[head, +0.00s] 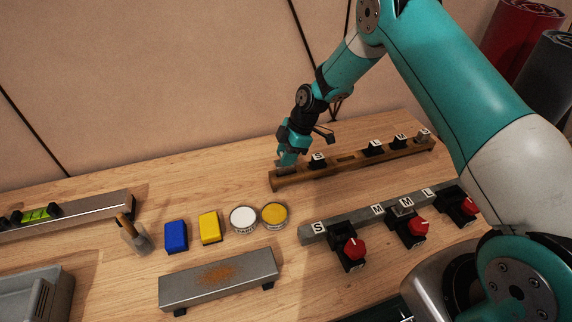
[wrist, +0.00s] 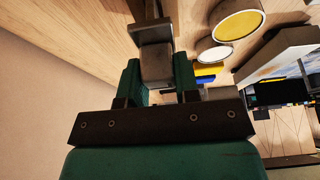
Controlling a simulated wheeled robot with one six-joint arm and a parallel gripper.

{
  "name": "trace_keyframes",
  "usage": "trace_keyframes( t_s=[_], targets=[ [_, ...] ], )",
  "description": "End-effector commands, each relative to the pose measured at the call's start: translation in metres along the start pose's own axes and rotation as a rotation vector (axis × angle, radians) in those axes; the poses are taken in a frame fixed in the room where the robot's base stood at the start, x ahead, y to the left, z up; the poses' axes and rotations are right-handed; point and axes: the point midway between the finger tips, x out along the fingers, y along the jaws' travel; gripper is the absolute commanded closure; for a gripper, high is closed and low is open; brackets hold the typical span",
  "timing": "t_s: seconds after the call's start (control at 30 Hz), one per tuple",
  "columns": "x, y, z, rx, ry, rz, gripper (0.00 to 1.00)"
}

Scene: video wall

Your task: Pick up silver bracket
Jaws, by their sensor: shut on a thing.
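My gripper (head: 289,157) points down at the left end of the brown wooden rail (head: 350,164). Its green fingers (wrist: 157,75) are shut on a grey metal piece, the silver bracket (wrist: 155,60), in the wrist view. In the head view only a small grey part of the bracket (head: 286,169) shows below the fingertips, at the rail's left end. I cannot tell whether it touches the rail.
Black brackets with letter tags (head: 318,161) stand on the rail right of my gripper. In front are a grey rail (head: 346,217) with red-knobbed clamps (head: 354,248), white (head: 243,218) and yellow (head: 274,215) tins, blue (head: 176,236) and yellow (head: 210,227) blocks, and a rusty metal bar (head: 220,280).

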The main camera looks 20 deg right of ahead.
Motion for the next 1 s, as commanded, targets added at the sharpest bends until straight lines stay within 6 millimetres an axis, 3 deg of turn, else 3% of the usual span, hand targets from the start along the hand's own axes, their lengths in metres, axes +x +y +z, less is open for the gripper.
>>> trace_keyframes(
  t_s=[0.3,0.5,0.73,1.0],
  targets=[
    [-0.076,0.001,-0.031,-0.003,0.0,0.008,1.0],
    [-0.117,0.001,-0.049,-0.003,0.001,0.006,1.0],
    [-0.143,0.0,-0.059,-0.001,0.0,0.003,1.0],
    [-0.149,0.0,-0.062,-0.001,0.0,0.002,1.0]
  ],
)
